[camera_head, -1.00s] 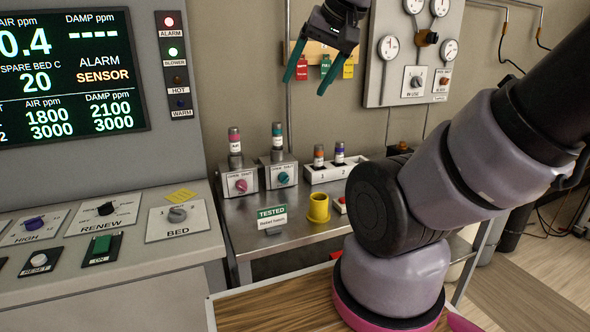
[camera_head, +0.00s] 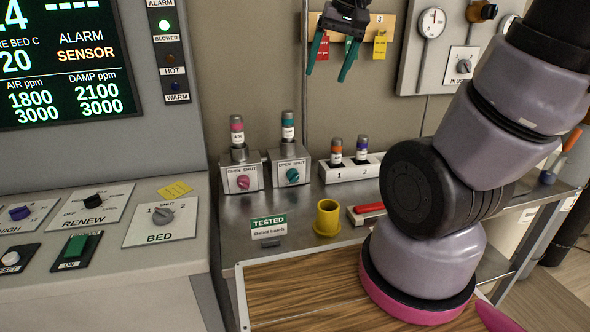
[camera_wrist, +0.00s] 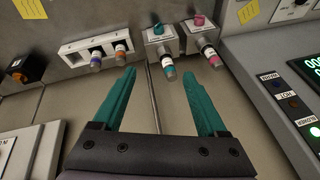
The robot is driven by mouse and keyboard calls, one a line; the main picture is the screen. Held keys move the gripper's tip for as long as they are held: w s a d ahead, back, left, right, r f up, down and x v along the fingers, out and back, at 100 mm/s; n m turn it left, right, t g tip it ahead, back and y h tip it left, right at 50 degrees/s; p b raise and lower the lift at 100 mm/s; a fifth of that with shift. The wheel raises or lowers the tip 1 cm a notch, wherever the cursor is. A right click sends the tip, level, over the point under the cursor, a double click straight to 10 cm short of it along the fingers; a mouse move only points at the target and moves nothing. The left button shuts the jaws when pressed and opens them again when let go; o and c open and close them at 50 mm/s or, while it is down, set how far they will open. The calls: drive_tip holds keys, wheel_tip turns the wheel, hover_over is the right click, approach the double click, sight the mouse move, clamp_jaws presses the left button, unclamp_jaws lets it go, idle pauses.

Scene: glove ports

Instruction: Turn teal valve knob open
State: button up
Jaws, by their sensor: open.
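The teal valve knob (camera_head: 292,175) is on the front of a grey valve box (camera_head: 289,158) on the steel bench. A teal-banded cylinder (camera_head: 288,127) stands upright on that box. In the wrist view the teal knob (camera_wrist: 158,30) and its cylinder (camera_wrist: 168,68) show beyond my fingertips. My gripper (camera_head: 332,68) has teal fingers and is open and empty. It hangs above the bench, higher than the teal knob and apart from it. In the wrist view the gripper (camera_wrist: 160,90) shows its two fingers spread.
A similar box with a pink knob (camera_head: 243,182) stands close on the left. A yellow cup (camera_head: 327,217) and a TESTED sign (camera_head: 268,227) sit in front. Hanging tags (camera_head: 380,46) are behind my gripper.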

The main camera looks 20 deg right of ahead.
drive_tip(key=w+a+f+n+g+h, duration=0.1)
drive_tip(key=w+a+f+n+g, duration=0.15)
drive_tip(key=w+f, duration=0.5)
drive_tip(key=n+g+h, duration=0.1)
drive_tip(key=g+h, duration=0.1)
approach(293, 171)
drive_tip(key=f, duration=0.3)
drive_tip(key=d+f, duration=0.1)
drive_tip(key=f, duration=0.6)
drive_tip(key=shift+d, duration=0.15)
clamp_jaws()
